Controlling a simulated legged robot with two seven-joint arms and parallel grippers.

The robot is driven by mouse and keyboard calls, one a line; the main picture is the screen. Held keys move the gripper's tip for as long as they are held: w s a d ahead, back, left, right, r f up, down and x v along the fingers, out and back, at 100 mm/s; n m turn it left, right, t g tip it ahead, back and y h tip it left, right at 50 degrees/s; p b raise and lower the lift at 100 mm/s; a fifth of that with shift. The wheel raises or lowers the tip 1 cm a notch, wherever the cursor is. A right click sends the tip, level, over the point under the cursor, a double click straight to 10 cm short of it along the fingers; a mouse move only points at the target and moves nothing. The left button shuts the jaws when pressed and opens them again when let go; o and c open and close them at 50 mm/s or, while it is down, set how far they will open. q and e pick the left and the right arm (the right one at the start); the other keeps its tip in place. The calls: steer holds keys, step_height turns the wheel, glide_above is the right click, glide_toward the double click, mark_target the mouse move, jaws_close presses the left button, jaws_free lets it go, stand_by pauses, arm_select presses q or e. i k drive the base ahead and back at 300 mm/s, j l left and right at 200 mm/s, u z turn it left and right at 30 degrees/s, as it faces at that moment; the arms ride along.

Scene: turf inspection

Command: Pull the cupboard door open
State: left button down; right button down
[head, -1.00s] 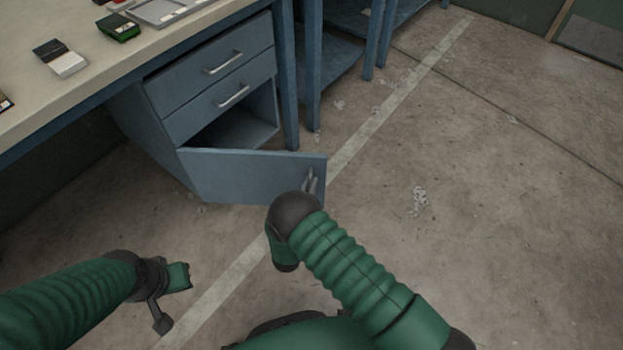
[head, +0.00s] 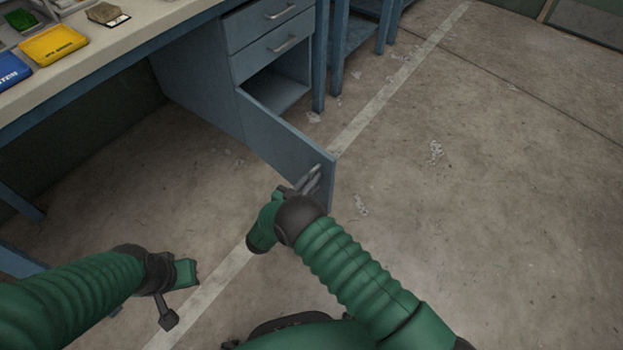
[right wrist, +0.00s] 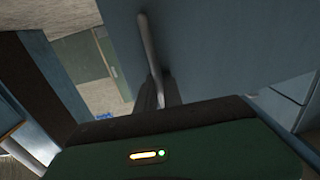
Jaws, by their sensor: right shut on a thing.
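The blue-grey cupboard door (head: 285,148) stands wide open, swung out from the cupboard under two drawers. Its metal bar handle (head: 317,174) is near the free edge. My right gripper (head: 308,184) is shut on the handle, partly hidden by my wrist. In the right wrist view, the dark fingers (right wrist: 156,95) close around the lower part of the handle (right wrist: 147,45), in front of the door panel (right wrist: 220,40). The cupboard's opening (head: 275,90) shows a dark inside. My left gripper (head: 172,300) hangs over the floor at lower left, away from the door; its jaw opening is unclear.
The workbench top (head: 140,38) holds a yellow case (head: 53,45), a blue case (head: 10,70) and a small tray with a dark lump (head: 108,14). Blue bench legs (head: 338,50) stand right of the cupboard. The concrete floor (head: 480,200) on the right is open, with small scraps of debris.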

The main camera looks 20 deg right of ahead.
mark_target(278, 155)
steer(key=k+j, duration=0.15)
steer(key=j, duration=0.2)
steer(key=k+j, duration=0.15)
steer(key=j, duration=0.2)
steer(key=k+j, duration=0.15)
steer(key=j, duration=0.2)
